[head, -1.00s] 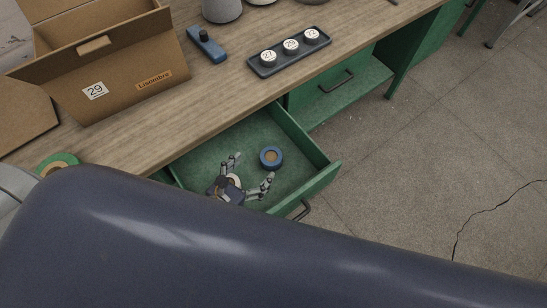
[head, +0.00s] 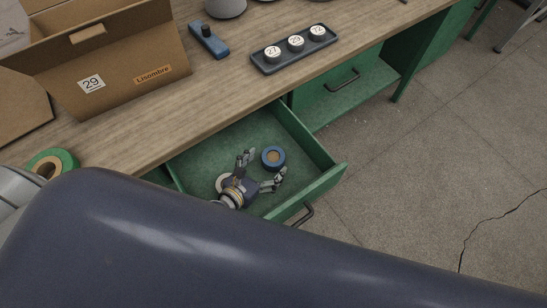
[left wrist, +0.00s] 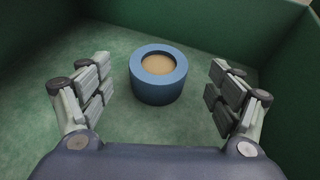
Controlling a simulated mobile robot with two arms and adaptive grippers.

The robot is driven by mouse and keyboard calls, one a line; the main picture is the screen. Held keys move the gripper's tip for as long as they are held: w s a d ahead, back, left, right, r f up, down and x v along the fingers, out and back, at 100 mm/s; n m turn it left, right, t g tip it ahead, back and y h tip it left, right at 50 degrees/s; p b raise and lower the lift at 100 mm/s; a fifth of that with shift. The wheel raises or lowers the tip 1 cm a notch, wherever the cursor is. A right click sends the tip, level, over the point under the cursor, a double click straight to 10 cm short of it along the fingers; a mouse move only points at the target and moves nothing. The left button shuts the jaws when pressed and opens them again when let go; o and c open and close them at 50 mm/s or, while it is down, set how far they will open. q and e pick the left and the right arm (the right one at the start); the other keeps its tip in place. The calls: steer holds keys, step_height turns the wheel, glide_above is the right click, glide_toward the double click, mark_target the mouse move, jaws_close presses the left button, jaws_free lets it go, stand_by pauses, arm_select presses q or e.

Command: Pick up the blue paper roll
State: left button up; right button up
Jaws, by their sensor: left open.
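The blue paper roll (head: 273,157) stands on end on the floor of the open green drawer (head: 213,152). It has a tan core and also shows in the left wrist view (left wrist: 158,84), centred a little beyond the fingertips. My left gripper (head: 262,170) is open inside the drawer, with its fingers pointing toward the roll and on either side of the line to it. In the left wrist view my left gripper (left wrist: 161,90) has clear gaps between each finger and the roll. My right gripper is not in view.
A green roll (head: 52,164) is at the table's left edge. On the wooden table (head: 160,118) are a cardboard box (head: 125,75), a blue device (head: 208,42) and a dark tray (head: 263,66) with numbered round pieces.

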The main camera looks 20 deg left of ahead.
mark_target(271, 159)
arm_select(q)
steer(key=x, duration=0.5)
steer(key=shift+w+a+f, duration=0.1)
steer(key=c, duration=1.2)
